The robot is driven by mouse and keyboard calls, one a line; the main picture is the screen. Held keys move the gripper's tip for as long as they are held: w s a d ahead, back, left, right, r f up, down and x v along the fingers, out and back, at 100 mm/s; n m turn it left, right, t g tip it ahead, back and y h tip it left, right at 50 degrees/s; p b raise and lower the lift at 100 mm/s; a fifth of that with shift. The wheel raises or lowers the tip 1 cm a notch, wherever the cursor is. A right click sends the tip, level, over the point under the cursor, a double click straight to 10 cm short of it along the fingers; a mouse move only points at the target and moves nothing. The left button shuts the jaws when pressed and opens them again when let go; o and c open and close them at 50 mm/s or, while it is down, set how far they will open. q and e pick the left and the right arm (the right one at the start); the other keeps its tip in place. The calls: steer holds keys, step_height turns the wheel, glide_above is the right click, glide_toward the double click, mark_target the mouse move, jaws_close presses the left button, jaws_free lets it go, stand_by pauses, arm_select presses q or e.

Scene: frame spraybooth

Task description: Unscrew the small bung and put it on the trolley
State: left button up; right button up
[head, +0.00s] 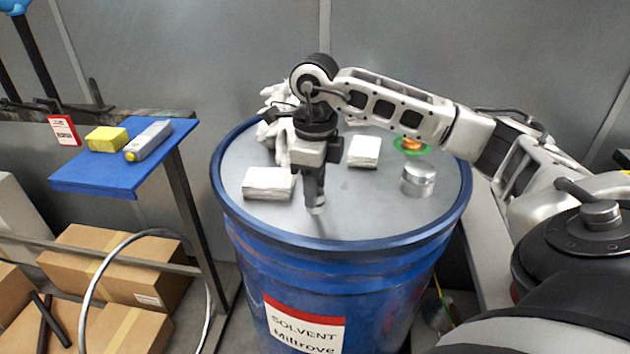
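The blue drum (340,270) labelled "SOLVENT" stands in the middle with a grey lid. My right gripper (315,205) points straight down over the near part of the lid. A small silver piece shows at its fingertips, close to the lid; it may be the small bung, but the fingers hide most of it. I see the fingers edge-on, so their gap does not show. A larger silver cap (418,180) stands on the lid to the right. My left gripper is not in view. I cannot tell for sure which surface is the trolley.
A green ring with an orange centre (411,145) sits at the back right. A blue shelf (105,178) at left holds a yellow sponge (107,139) and grey bottle (149,141).

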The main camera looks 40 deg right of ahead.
steer(key=m, duration=0.3)
steer(key=m+p, duration=0.1)
steer(key=m, duration=0.3)
steer(key=shift+m, duration=0.4)
steer(key=m+p, duration=0.1)
steer(key=m, duration=0.6)
steer(key=shift+r+m+p, duration=0.1)
steer(key=shift+m+p, duration=0.2)
steer(key=shift+p, duration=0.1)
steer(key=shift+m, duration=0.7)
steer(key=c, duration=0.6)
steer(key=n, duration=0.2)
steer(key=shift+n, duration=0.3)
steer(key=shift+c, duration=0.2)
steer(key=shift+n+b, duration=0.35)
steer(key=shift+n, duration=0.75)
